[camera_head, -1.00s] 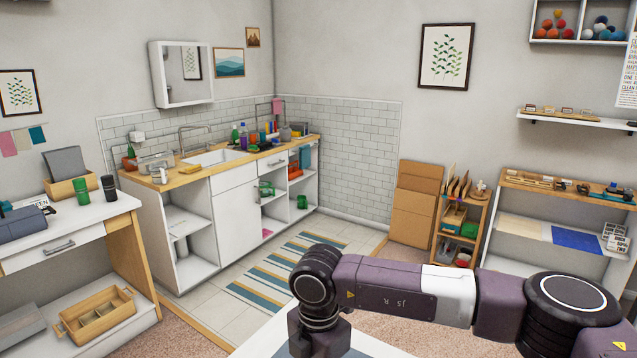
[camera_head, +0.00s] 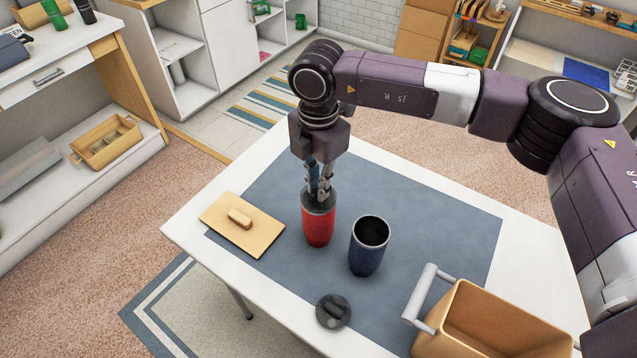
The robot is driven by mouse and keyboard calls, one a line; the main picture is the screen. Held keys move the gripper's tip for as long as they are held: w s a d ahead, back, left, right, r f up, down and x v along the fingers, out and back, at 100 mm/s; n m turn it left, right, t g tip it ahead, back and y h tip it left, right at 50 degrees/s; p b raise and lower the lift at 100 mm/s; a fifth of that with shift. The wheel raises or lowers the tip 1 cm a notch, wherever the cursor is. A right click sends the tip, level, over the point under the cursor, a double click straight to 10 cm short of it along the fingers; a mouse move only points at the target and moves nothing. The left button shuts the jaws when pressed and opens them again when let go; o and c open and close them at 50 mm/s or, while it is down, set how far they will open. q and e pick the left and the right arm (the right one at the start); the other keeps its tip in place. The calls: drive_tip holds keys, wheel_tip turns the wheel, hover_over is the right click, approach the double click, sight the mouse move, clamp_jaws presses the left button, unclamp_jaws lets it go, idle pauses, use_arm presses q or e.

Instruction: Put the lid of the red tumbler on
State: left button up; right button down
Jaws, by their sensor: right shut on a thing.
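The red tumbler (camera_head: 318,228) stands upright on the blue-grey mat of the white table. A dark grey lid (camera_head: 318,205) is at its top; I cannot tell whether it is fully seated or just held at the rim. My right gripper (camera_head: 319,192) points straight down over the tumbler and is shut on this lid, its fingertips partly hiding the lid's top. My left gripper is not in view.
A dark blue tumbler (camera_head: 368,248) stands open close to the right of the red one. Another dark lid (camera_head: 333,312) lies in front. A wooden board (camera_head: 262,240) with a small block (camera_head: 239,218) is left. A tan bin (camera_head: 470,315) with a grey handle is front right.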

drive_tip(key=b, duration=0.3)
drive_tip(key=shift+f, duration=0.2)
idle(3.1)
idle(0.3)
drive_tip(key=c, duration=1.9)
unclamp_jaws()
drive_tip(key=shift+o, duration=0.5)
drive_tip(key=o, duration=0.4)
drive_tip(key=shift+r, duration=0.15)
drive_tip(key=shift+r+p, duration=1.3)
drive_tip(key=shift+r, duration=2.1)
